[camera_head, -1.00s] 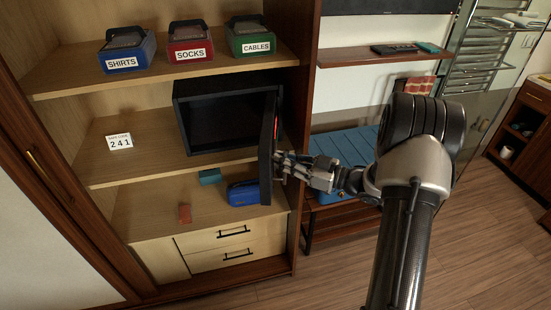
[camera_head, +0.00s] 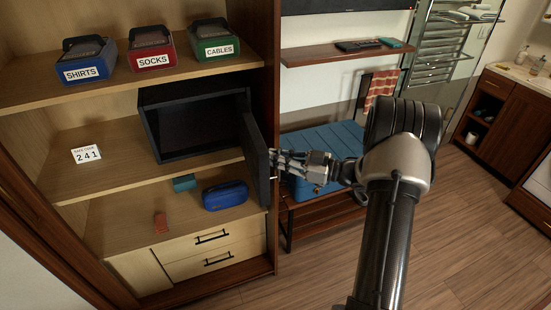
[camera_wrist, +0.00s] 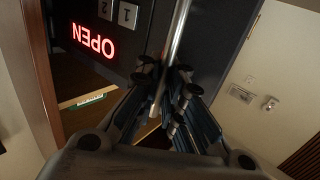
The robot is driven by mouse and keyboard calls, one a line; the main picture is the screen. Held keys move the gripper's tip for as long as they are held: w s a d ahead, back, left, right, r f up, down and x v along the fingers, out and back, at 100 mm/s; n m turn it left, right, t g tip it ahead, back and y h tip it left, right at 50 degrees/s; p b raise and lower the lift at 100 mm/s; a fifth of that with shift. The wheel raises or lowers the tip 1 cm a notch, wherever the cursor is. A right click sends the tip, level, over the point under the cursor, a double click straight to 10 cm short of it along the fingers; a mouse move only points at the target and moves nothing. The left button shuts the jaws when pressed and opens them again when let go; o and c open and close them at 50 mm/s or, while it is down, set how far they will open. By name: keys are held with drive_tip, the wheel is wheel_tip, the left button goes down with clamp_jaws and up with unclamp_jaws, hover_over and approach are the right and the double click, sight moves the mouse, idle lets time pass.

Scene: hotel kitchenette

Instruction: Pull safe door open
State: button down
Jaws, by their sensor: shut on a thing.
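The dark safe (camera_head: 197,125) sits on the middle shelf of the wardrobe, its inside visible and dark. Its door (camera_head: 254,160) is swung out toward the front right, hinged on the right side. My gripper (camera_head: 277,168) is at the outer face of the door, partly hidden by it. In the wrist view my gripper (camera_wrist: 168,92) is shut on a metal bar handle (camera_wrist: 176,45) on the door. A red OPEN display (camera_wrist: 94,41) and number keys (camera_wrist: 115,12) show beside the handle.
Shirts (camera_head: 86,60), socks (camera_head: 152,48) and cables (camera_head: 213,39) boxes stand on the upper shelf. A card reading 241 (camera_head: 87,154) is left of the safe. A blue case (camera_head: 225,196) lies below. A bench with a blue top (camera_head: 325,145) stands right of the wardrobe.

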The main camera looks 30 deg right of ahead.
drive_tip(key=c, duration=2)
unclamp_jaws()
drive_tip(key=shift+s, duration=0.3)
drive_tip(key=shift+o, duration=1.4)
drive_tip(key=shift+w, duration=0.1)
drive_tip(key=v, duration=1.2)
